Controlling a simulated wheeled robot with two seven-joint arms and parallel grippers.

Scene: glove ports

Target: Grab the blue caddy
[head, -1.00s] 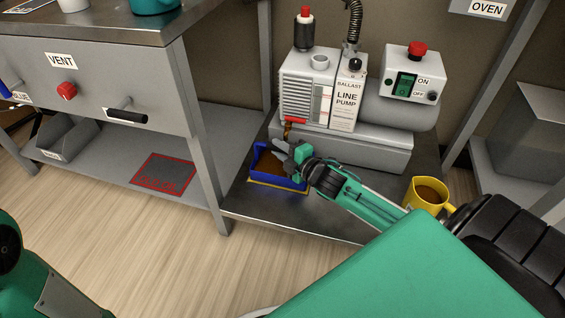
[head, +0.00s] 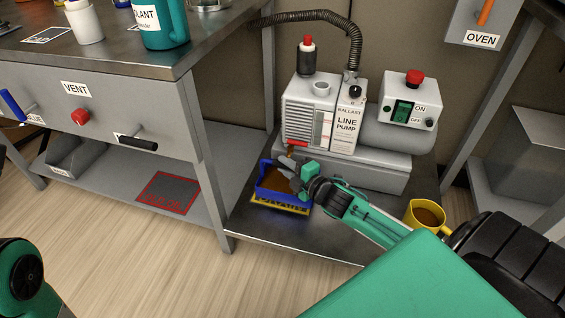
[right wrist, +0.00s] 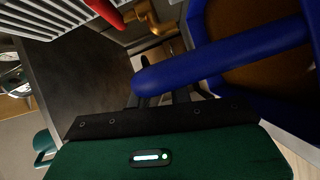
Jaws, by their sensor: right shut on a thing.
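The blue caddy (head: 292,198) is an open tray with brown contents, at the front left of the pump on the low metal shelf. It appears slightly above a yellow marking with lettering on the shelf. My right gripper (head: 286,168) is shut on the caddy's blue handle bar and hides part of its inside. In the right wrist view the handle (right wrist: 225,54) crosses in front of the dark fingers (right wrist: 172,98), which are partly hidden behind it. My left gripper is out of view; only part of my left arm shows at the lower left.
The line pump (head: 325,115) stands just behind the caddy, with a red lever near it. A yellow mug (head: 424,215) with brown liquid stands to the right, by my right arm. A table leg (head: 212,170) is close on the left. A red-bordered mat (head: 167,194) lies clear on the left shelf.

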